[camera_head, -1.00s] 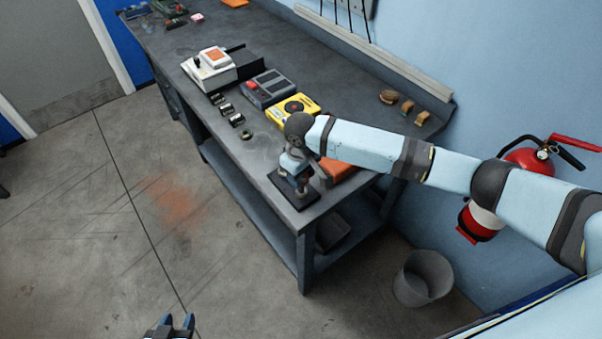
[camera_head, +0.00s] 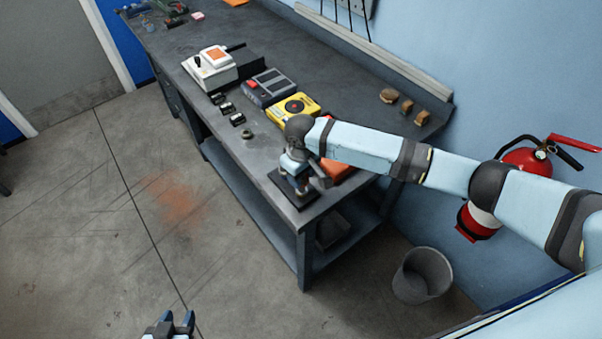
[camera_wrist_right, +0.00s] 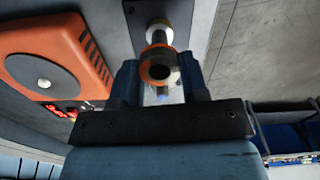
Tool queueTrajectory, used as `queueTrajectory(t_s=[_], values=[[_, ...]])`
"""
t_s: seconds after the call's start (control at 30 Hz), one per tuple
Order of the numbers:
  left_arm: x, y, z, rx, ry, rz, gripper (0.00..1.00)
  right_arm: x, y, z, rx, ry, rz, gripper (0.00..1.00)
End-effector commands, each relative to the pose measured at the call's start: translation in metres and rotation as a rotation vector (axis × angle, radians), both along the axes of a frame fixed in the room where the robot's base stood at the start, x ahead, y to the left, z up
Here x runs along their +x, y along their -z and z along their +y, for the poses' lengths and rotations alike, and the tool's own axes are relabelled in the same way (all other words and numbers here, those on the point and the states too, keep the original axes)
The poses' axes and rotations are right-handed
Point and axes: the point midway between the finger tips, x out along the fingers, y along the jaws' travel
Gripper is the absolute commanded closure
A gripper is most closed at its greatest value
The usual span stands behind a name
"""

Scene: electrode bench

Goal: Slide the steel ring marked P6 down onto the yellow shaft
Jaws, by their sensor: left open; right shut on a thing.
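My right gripper (camera_wrist_right: 160,84) is shut on a ring (camera_wrist_right: 146,72) with an orange face and dark centre; no P6 mark is readable. In the right wrist view, a shaft with a white and yellowish end (camera_wrist_right: 159,31) stands just beyond the ring, on a dark base plate (camera_wrist_right: 148,10). The ring overlaps the shaft in the picture; I cannot tell whether it is around it. In the head view, the right gripper (camera_head: 297,181) is over the dark base plate (camera_head: 293,209) at the bench's near end and hides most of the shaft. My left gripper (camera_head: 177,322) is open and empty, low over the floor.
An orange device (camera_wrist_right: 50,57) lies beside the base plate. A yellow device (camera_head: 295,107), a grey device (camera_head: 268,88) and a white device (camera_head: 210,67) stand farther along the bench (camera_head: 275,159). Several small dark pieces line its front edge. A bin (camera_head: 422,276) stands on the floor.

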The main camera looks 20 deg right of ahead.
Motion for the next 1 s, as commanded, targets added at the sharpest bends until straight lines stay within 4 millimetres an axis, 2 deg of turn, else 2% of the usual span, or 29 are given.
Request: queueTrajectory(t_s=[0.6, 0.9, 0.93, 1.0], values=[[0.000, 0.004, 0.000, 0.000, 0.000, 0.000, 0.57, 0.000, 0.019, 0.000, 0.000, 0.000, 0.001, 0.90], [0.000, 0.004, 0.000, 0.000, 0.000, 0.000, 0.57, 0.000, 0.020, 0.000, 0.000, 0.000, 0.000, 0.90], [0.000, 0.004, 0.000, 0.000, 0.000, 0.000, 0.57, 0.000, 0.020, 0.000, 0.000, 0.000, 0.000, 0.57], [0.000, 0.004, 0.000, 0.000, 0.000, -0.001, 0.57, 0.000, 0.020, 0.000, 0.000, 0.000, 0.000, 0.41]])
